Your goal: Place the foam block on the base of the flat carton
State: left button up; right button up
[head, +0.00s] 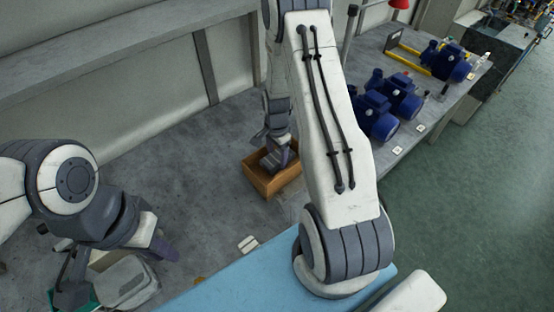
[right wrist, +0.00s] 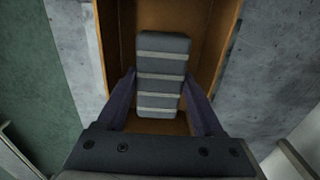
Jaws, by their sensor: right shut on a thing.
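The flat carton (head: 266,184) is an open brown box on the grey bench, in the middle of the head view. Its brown walls (right wrist: 222,45) surround the block in the right wrist view. The foam block (right wrist: 161,72) is dark grey with several pale stripes. My right gripper (head: 278,158) reaches down into the carton. Its two purple fingers (right wrist: 160,98) are shut on the sides of the block. Whether the block touches the carton's base cannot be told. My left gripper (head: 118,268) is at the lower left, away from the carton; its opening is unclear.
Several blue pumps (head: 378,115) stand along the bench at the right. A light blue mat (head: 262,272) lies at the front. A small white piece (head: 248,244) lies between mat and carton. A green item (head: 88,299) is partly hidden below my left gripper. Bench left of the carton is clear.

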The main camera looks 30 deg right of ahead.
aim_at(277, 157)
notch_tip(277, 157, down, 3)
jog(key=shift+p, duration=0.55)
jog(key=shift+f, duration=0.1)
jog(key=shift+f, duration=0.25)
jog(key=o, duration=1.3)
jog(key=shift+r, duration=0.1)
